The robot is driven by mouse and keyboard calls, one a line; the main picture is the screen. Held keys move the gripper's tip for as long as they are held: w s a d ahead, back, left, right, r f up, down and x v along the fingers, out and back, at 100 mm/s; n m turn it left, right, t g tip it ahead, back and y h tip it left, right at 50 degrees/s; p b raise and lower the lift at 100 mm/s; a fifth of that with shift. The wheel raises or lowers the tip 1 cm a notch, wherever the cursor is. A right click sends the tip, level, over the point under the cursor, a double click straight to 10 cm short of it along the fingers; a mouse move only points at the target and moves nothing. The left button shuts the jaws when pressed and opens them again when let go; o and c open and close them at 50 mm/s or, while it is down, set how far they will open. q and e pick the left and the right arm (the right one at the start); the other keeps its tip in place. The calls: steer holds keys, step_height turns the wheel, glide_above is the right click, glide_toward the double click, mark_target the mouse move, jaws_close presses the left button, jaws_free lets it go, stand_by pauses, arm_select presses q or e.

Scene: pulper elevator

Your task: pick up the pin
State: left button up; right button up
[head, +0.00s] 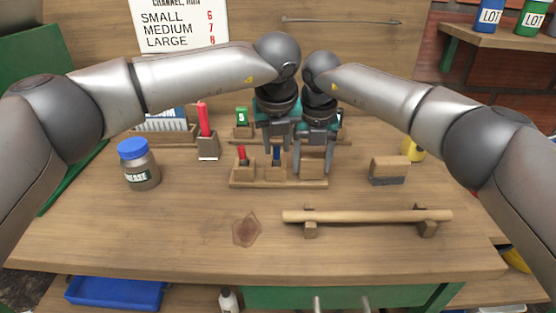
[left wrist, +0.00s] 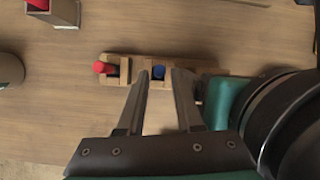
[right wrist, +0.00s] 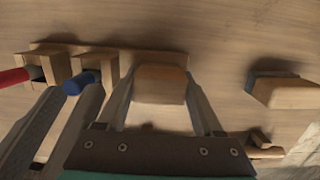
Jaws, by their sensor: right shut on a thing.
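A small rack (head: 240,184) on the bench carries wooden blocks in a row. A red pin (head: 242,153) stands in the left block and a blue pin (head: 276,156) in the middle one. Both pins also show in the right wrist view, red (right wrist: 14,77) and blue (right wrist: 78,83). My left gripper (head: 278,151) is open, its fingers apart on either side of the blue pin; contact is not visible. My right gripper (head: 314,167) is shut on the right-hand wooden block (right wrist: 160,84), which sits at the rack. No pin shows in this block.
A grease jar (head: 139,167) stands at left, and a red marker in a holder (head: 208,149) behind it. A brush-like block (head: 388,170) lies at right. A wooden rod (head: 366,216) rests on two supports in front.

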arm_select(q)
steer(key=shift+f, duration=0.2)
steer(key=shift+r, duration=0.1)
jaws_close()
